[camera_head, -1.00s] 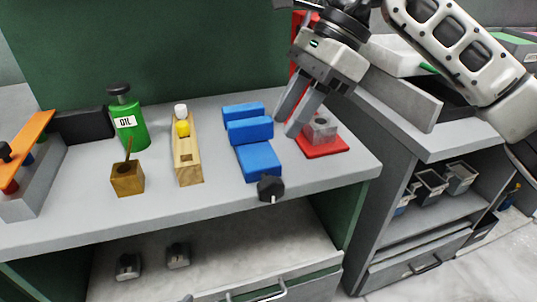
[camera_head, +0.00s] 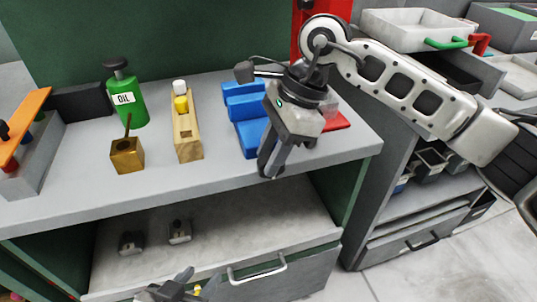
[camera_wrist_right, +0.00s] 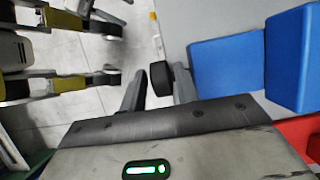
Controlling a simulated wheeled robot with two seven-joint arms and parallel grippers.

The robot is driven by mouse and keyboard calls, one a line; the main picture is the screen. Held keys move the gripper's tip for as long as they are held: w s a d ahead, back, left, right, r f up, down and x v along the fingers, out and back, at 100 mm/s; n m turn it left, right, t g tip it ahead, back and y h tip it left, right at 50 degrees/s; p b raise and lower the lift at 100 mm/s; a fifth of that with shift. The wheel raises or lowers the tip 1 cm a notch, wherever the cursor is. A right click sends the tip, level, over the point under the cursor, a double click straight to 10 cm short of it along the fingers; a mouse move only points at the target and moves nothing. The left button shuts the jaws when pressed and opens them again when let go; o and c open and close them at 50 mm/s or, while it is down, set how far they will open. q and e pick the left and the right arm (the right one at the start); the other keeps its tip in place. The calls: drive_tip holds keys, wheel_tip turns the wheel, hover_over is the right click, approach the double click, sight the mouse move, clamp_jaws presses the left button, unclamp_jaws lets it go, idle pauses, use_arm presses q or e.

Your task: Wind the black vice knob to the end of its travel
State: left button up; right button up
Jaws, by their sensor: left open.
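The blue vice (camera_head: 247,133) sits near the front edge of the bench, partly behind my right arm. Its black knob (camera_wrist_right: 160,78) shows in the right wrist view between the two fingers of my right gripper (camera_head: 268,170). The fingers look apart, with a small gap beside the knob; firm contact cannot be seen. In the head view the gripper points down at the bench edge and hides the knob. My left gripper (camera_head: 180,288) is open and low at the bottom of the head view, below the bench top, away from the vice.
A red-based fixture (camera_head: 337,122) stands right of the vice, partly hidden by my right arm. A wooden block (camera_head: 187,138), a brass pot (camera_head: 127,155) and a green oil can (camera_head: 127,100) stand to the left. Below is a shelf and a drawer handle (camera_head: 257,270).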

drive_tip(key=shift+a+f, duration=0.2)
drive_tip(key=shift+f, duration=0.35)
clamp_jaws()
drive_tip(key=shift+d+f+y+b, duration=0.15)
drive_tip(key=shift+y+b, duration=0.45)
drive_tip(key=shift+b, duration=0.35)
drive_tip(key=shift+d+f+g+y+b, duration=0.1)
drive_tip(key=shift+g+y+b, duration=0.35)
drive_tip(key=shift+b, duration=0.55)
drive_tip(key=shift+w+y+b, duration=0.1)
drive_tip(key=shift+y+b, duration=0.35)
drive_tip(key=shift+b, duration=0.1)
drive_tip(key=y+b, duration=0.1)
drive_tip(key=b, duration=0.1)
drive_tip(key=g+y+b, duration=0.1)
drive_tip(key=y+b, duration=0.1)
drive_tip(key=shift+d, duration=0.35)
use_arm(q)
wheel_tip(320, 180, down, 12)
drive_tip(key=d+g+b, duration=0.1)
drive_tip(key=d+g, duration=0.1)
drive_tip(key=shift+w+d+f+m+h, duration=0.2)
drive_tip(key=shift+w+d+m+h, duration=0.15)
drive_tip(key=shift+w+h, duration=0.1)
use_arm(e)
drive_tip(key=shift+r+y, duration=0.25)
drive_tip(key=shift+y, duration=0.15)
